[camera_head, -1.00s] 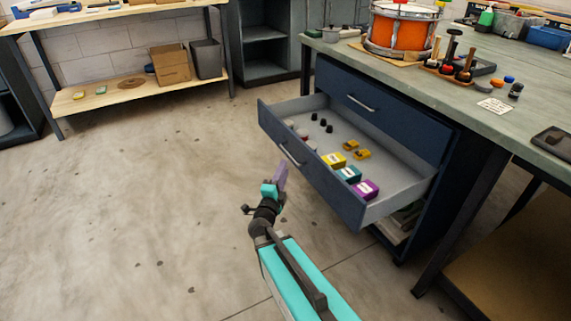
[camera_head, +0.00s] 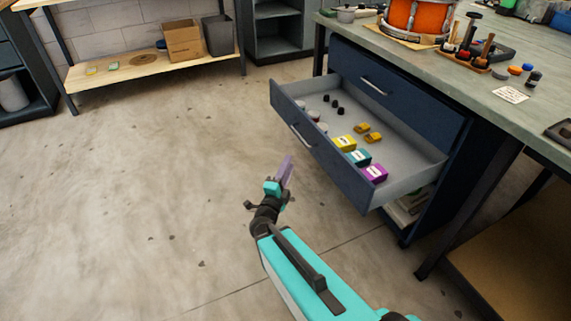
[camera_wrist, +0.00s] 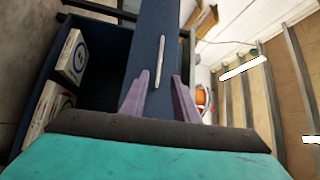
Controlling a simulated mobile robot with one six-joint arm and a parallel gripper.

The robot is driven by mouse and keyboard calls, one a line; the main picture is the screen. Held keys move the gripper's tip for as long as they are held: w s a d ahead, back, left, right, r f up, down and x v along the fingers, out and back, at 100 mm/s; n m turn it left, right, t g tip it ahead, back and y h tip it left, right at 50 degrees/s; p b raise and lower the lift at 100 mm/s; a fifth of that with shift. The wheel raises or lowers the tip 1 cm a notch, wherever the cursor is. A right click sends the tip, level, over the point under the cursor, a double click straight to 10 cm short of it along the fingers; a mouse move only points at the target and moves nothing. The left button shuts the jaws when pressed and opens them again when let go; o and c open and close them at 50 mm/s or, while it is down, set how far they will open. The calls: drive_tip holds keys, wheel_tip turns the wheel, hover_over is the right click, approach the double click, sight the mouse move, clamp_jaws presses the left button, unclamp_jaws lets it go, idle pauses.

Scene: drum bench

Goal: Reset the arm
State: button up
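My gripper (camera_head: 286,170) is open and empty, held in the air in front of the open drawer (camera_head: 340,163). In the wrist view its two purple fingers (camera_wrist: 158,97) stand apart. A dark blue front panel with a pale bar handle (camera_wrist: 160,62) shows beyond and between them. The fingers look clear of the handle, though the exact gap cannot be told. My teal arm reaches up from the bottom of the head view.
The pulled-out drawer holds a yellow box (camera_head: 344,143), a teal box (camera_head: 359,157), a purple box (camera_head: 375,174) and small parts. The workbench (camera_head: 545,113) carries an orange drum (camera_head: 416,17). A low shelf (camera_head: 150,67) stands at the back left. The floor on the left is clear.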

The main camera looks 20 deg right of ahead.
drive_tip(key=shift+r, duration=0.1)
wheel_tip(320, 180, up, 4)
drive_tip(key=s+n+y+p, duration=0.1)
drive_tip(key=n+y+p, duration=0.15)
drive_tip(key=p, duration=0.95)
drive_tip(key=s+a+f+n+g+y+p, duration=0.1)
drive_tip(key=a+f+n+g+y+p, duration=0.1)
drive_tip(key=a+f+n+y+p, duration=0.5)
drive_tip(key=s+a+f+n+g+y+p, duration=0.35)
drive_tip(key=s+a+f+n+g, duration=0.35)
drive_tip(key=s, duration=0.3)
drive_tip(key=s+f+n+g, duration=0.1)
drive_tip(key=s+n+g, duration=0.1)
drive_tip(key=s, duration=0.7)
drive_tip(key=s+d+f+n+g, duration=0.1)
drive_tip(key=s+n+g, duration=0.2)
drive_tip(key=s, duration=0.6)
drive_tip(key=s+f+n+g+p, duration=0.1)
drive_tip(key=s+n+g, duration=0.2)
drive_tip(key=s+g, duration=0.3)
drive_tip(key=s, duration=0.3)
drive_tip(key=shift+d+f, duration=0.25)
drive_tip(key=shift+d, duration=0.15)
